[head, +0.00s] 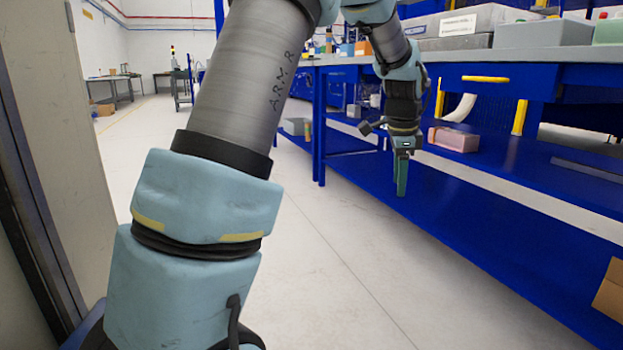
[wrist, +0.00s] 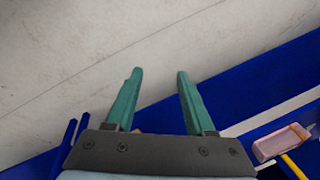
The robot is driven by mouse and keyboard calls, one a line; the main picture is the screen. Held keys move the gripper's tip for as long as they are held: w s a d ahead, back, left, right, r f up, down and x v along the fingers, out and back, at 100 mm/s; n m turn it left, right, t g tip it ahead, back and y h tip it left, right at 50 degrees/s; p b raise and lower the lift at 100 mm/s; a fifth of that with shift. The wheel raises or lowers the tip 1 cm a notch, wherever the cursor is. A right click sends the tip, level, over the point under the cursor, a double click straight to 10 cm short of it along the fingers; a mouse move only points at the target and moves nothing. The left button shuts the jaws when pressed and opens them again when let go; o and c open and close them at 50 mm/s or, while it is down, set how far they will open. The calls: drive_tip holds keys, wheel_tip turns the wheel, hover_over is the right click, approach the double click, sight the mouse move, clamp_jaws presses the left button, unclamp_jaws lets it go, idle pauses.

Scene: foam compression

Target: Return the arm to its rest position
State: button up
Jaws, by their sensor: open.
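My gripper (head: 402,178) points down at the front edge of the blue bench's lower shelf in the head view. In the wrist view its two green fingers (wrist: 158,88) stand apart with nothing between them. Behind the fingertips I see pale floor, and the blue shelf edge runs behind the finger bases. My arm (head: 205,195), light blue and grey, comes down large at the left of the head view and bends back from the top towards the gripper.
A blue workbench (head: 480,222) fills the right side. A pink block (head: 453,139) lies on its lower shelf, right of my gripper; it also shows in the wrist view (wrist: 281,143). A cardboard box (head: 609,291) is at the lower right. Pale floor (head: 330,275) is clear.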

drive_tip(key=s+a+f+n+p, duration=0.1)
drive_tip(key=s+a+n+p, duration=0.3)
drive_tip(key=a+n, duration=0.95)
drive_tip(key=s+a+f+n+y+p, duration=0.1)
drive_tip(key=s+a+n, duration=0.1)
drive_tip(key=s+a, duration=0.5)
drive_tip(key=s+a+f+n, duration=0.1)
drive_tip(key=s+a+n, duration=0.3)
drive_tip(key=a, duration=0.5)
wheel_tip(320, 180, up, 38)
drive_tip(key=s+m+p, duration=0.1)
drive_tip(key=p, duration=3.7)
drive_tip(key=shift+f+g, duration=0.15)
drive_tip(key=shift+g, duration=0.15)
drive_tip(key=shift+c, duration=0.3)
